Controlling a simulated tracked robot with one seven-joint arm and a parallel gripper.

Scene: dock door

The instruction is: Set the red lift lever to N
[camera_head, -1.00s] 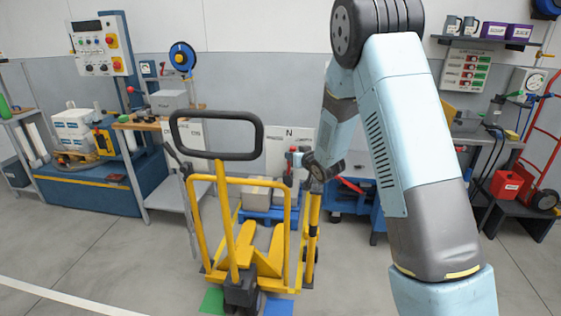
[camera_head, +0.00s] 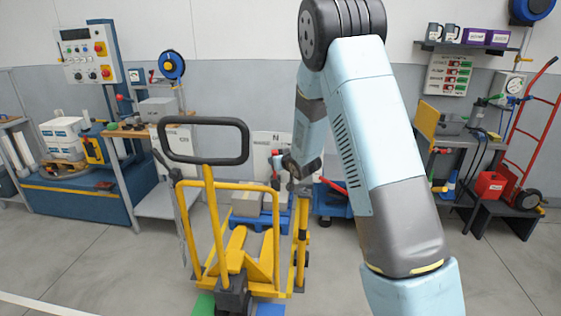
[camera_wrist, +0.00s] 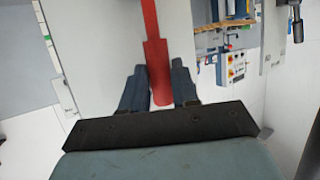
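The red lift lever shows in the wrist view (camera_wrist: 155,48) as a long red bar whose thicker end lies between my two fingers. My gripper (camera_wrist: 160,88) looks closed to about the lever's width, with a dark finger against each side. In the head view, my gripper (camera_head: 279,160) is beside the yellow stacker's right post, with a small bit of red at its tip. Most of the lever is hidden there. A white plate marked N (camera_head: 273,139) stands behind my gripper. Another white plate (camera_head: 178,145) is further left, partly behind the black handle.
The yellow stacker (camera_head: 230,187) with its black loop handle (camera_head: 203,158) stands in front. Behind it are a blue wheeled unit (camera_head: 331,203) and a separate red bar (camera_head: 333,186). Benches line both sides. The floor at front left is open.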

